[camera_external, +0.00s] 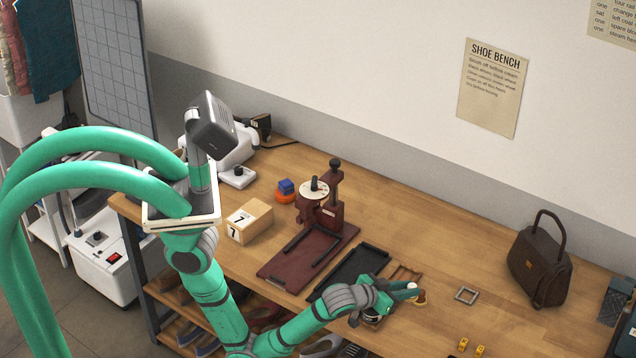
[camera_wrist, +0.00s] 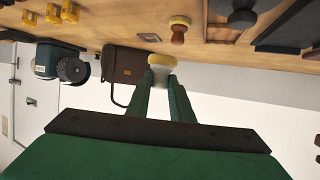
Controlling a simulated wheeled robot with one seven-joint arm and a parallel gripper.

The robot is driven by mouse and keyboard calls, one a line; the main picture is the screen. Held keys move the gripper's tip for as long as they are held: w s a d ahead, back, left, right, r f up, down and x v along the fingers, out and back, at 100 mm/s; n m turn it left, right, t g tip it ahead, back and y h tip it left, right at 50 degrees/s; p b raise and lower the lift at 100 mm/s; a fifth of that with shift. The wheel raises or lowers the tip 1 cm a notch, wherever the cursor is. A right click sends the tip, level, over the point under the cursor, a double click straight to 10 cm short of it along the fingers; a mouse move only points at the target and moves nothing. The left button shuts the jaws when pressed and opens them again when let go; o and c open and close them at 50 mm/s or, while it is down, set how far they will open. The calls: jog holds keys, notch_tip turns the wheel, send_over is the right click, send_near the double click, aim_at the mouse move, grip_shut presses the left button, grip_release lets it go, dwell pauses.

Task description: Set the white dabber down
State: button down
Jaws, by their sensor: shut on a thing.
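My gripper (camera_external: 402,288) is over the front part of the wooden bench, with its jaws shut on the white dabber (camera_external: 412,286). In the wrist view, the two green fingers of my gripper (camera_wrist: 163,78) close around the dabber, and its pale head (camera_wrist: 155,60) shows past the fingertips. The fingers hide most of its body. A second dabber with a brown handle (camera_wrist: 178,36) and yellowish pad stands close by on the bench. It also shows just beyond my fingertips in the external view (camera_external: 421,299).
A black tray (camera_external: 322,292) and a wooden rack (camera_external: 406,271) lie beside my gripper. A small square frame (camera_external: 466,295), yellow blocks (camera_external: 463,344) and a brown handbag (camera_external: 540,265) are to the right. A dark red press (camera_external: 320,212) stands behind. Bare bench lies around the frame.

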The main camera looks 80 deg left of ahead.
jog(key=shift+r, duration=0.4)
jog(key=w+a+r, duration=0.1)
jog(key=a+r, duration=0.3)
jog(key=a, duration=0.4)
jog(key=w+a+r, duration=0.1)
jog(key=a+r, duration=0.3)
jog(key=a, duration=0.4)
jog(key=s+a+f, duration=0.2)
jog(key=s+a, duration=0.1)
jog(key=a, duration=0.3)
jog(key=s+a+f, duration=0.2)
jog(key=a+f, duration=0.1)
jog(key=a, duration=0.3)
jog(key=f+x, duration=0.1)
jog(key=x, duration=0.4)
jog(key=f+x, duration=0.1)
jog(key=x, duration=0.4)
jog(key=s+x, duration=0.1)
jog(key=x, duration=0.3)
jog(key=shift+w+a+f, duration=0.15)
jog(key=shift+w+f, duration=0.1)
jog(key=shift+f, duration=0.3)
jog(key=shift+w+a+f, duration=0.15)
jog(key=shift+w+f, duration=0.2)
jog(key=shift+f, duration=0.15)
jog(key=shift+w+a+f, duration=0.1)
jog(key=shift+w+f, duration=0.1)
jog(key=shift+f, duration=1.55)
